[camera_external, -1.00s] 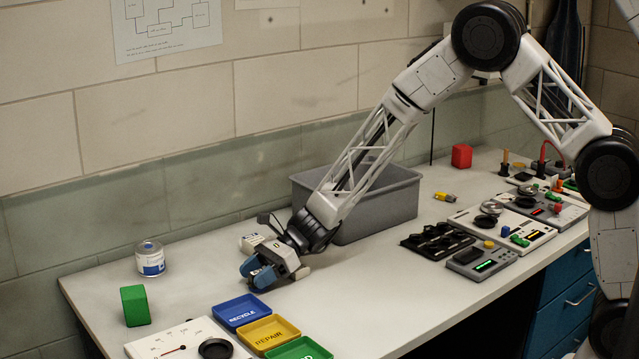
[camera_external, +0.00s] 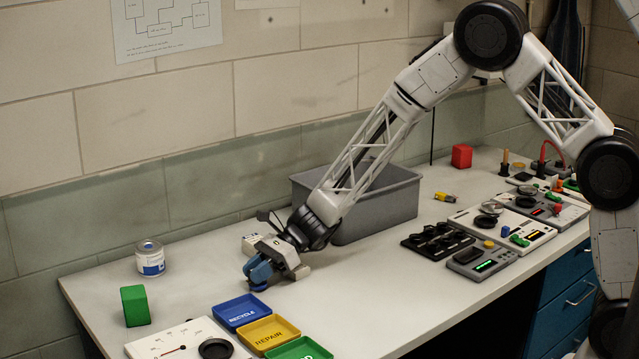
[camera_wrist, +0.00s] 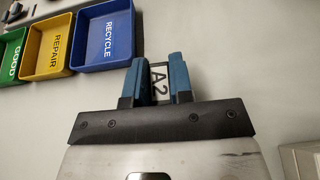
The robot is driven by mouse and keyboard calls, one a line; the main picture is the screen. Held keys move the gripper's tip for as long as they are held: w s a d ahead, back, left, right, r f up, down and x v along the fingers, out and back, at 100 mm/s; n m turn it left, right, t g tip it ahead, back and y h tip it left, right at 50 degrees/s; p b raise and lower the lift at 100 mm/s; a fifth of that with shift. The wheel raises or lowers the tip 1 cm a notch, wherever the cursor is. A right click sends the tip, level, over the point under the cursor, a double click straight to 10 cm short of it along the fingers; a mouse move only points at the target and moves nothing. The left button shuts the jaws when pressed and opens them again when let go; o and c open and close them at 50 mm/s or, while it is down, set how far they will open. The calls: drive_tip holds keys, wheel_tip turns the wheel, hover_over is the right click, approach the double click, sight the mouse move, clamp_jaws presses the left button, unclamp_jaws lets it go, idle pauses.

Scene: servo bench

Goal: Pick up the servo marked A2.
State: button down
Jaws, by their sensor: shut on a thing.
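The servo marked A2 (camera_wrist: 159,80) shows in the wrist view as a dark-edged piece with a pale A2 label. It sits between the two blue fingers of my gripper (camera_wrist: 161,78), which are shut on it. In the external view my gripper (camera_external: 258,272) is low over the bench, behind the blue RECYCLE tray. The servo is hidden by the fingers there, and I cannot tell whether it touches the bench.
The blue RECYCLE tray (camera_external: 224,311), yellow REPAIR tray (camera_external: 252,337) and green tray (camera_external: 285,349) stand in front. A pale piece (camera_external: 250,243) lies just behind my gripper. A grey bin (camera_external: 402,204) stands behind the arm. A green block (camera_external: 135,306) and can (camera_external: 150,259) are left.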

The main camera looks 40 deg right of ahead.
wheel_tip(320, 180, up, 9)
drive_tip(key=shift+r, duration=0.2)
idle(0.3)
idle(0.6)
